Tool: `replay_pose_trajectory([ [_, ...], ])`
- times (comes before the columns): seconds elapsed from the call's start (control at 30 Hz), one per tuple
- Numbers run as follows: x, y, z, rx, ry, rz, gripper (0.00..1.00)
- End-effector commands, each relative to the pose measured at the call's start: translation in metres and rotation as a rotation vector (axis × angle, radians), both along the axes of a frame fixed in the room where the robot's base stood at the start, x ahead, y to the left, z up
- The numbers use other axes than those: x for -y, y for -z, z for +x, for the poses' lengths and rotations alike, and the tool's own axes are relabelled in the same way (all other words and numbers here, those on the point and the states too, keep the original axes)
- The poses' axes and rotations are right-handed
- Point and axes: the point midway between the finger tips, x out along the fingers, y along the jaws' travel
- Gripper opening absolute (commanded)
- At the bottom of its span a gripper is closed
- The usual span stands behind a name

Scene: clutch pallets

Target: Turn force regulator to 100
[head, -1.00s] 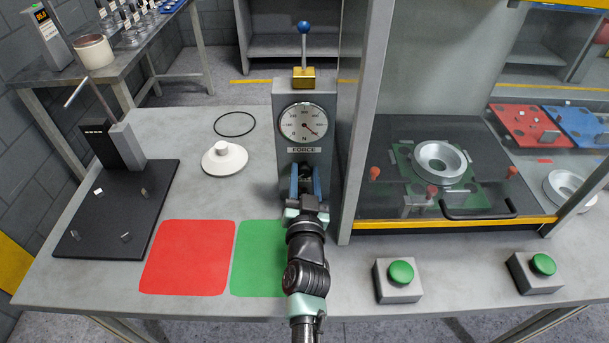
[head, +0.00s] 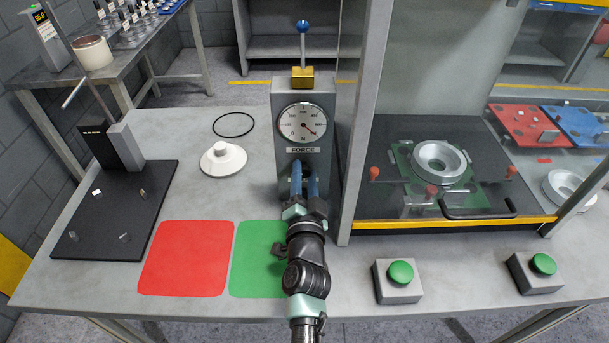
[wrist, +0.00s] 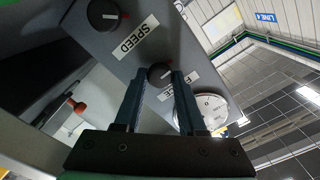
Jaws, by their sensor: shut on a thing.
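The force regulator is a small dark knob (wrist: 160,73) with a red mark on a grey control box (head: 284,98). My gripper (head: 303,172) reaches the box front below the FORCE label (head: 303,150). In the wrist view, my gripper (wrist: 160,76) has its two blue fingers on either side of the knob, shut on it. The fingers hide part of the FORCE label. The round gauge (head: 303,125) above has its red needle pointing to the lower right; its exact reading is too small to tell. It also shows partly hidden in the wrist view (wrist: 211,110).
A second knob (wrist: 102,15) marked SPEED is on the same box. A glass-fronted machine with a yellow edge (head: 455,224) stands close on the right. A white round part (head: 223,160), a black ring (head: 233,125) and red and green mats (head: 187,259) lie left.

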Motion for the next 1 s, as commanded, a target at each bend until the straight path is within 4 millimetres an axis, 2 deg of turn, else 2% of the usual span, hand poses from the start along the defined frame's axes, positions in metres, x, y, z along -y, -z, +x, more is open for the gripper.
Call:
replay_pose_trajectory([
  [0.37, 0.0, 0.0, 0.0, -0.001, 0.0, 0.003, 0.0],
  [0.4, 0.0, 0.0, 0.0, -0.001, 0.0, 0.003, 0.47],
  [0.5, 0.0, 0.0, 0.0, -0.001, 0.0, 0.003, 0.65],
  [0.53, 0.0, 0.0, 0.0, -0.001, 0.0, 0.003, 0.68],
  [0.87, 0.0, 0.0, -0.002, -0.001, 0.0, 0.002, 0.68],
  [1.0, -0.001, 0.0, -0.015, -0.003, -0.001, 0.003, 0.68],
])
